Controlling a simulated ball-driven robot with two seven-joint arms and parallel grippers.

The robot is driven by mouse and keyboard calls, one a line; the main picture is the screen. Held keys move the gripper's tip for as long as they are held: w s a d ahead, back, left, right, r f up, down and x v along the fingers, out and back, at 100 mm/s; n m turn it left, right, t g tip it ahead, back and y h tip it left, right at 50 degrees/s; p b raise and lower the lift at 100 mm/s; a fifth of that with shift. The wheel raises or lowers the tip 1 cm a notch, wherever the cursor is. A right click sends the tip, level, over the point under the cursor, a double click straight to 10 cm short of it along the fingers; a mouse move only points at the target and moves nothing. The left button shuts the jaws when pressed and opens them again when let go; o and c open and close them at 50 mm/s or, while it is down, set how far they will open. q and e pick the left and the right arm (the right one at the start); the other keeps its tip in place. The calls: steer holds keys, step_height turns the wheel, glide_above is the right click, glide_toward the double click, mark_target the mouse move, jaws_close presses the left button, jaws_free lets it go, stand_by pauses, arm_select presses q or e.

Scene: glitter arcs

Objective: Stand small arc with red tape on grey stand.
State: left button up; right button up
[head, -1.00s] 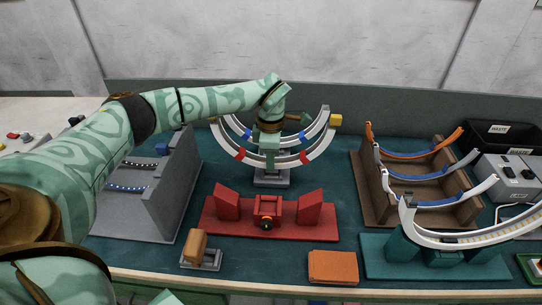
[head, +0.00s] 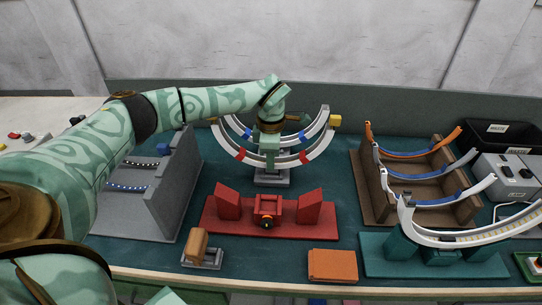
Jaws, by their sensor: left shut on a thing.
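The arc with red tape (head: 286,163) is a pale curved strip with its ends up, with a red band on either side of the middle. My left gripper (head: 270,150) reaches down from above and is shut on it at the middle, hiding that part. The grey stand (head: 272,181) is right below the gripper; whether the arc touches it I cannot tell. Another pale arc with blue tape (head: 304,135) curves just behind, partly hidden by my gripper. My right gripper is not in view.
A red fixture (head: 232,224) stands in front, with an orange block (head: 333,265) and a tan-topped block (head: 196,243) nearer the edge. A grey rack (head: 172,205) is left. A brown rack (head: 372,191) with arcs and a teal holder (head: 385,268) with a large arc are right.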

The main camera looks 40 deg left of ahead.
arm_select(q)
steer(key=shift+f, duration=0.6)
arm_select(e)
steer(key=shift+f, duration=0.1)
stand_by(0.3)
arm_select(q)
steer(key=o, duration=1.1)
step_height(320, 180, up, 8)
steer(key=p, duration=0.6)
steer(key=shift+f, duration=0.25)
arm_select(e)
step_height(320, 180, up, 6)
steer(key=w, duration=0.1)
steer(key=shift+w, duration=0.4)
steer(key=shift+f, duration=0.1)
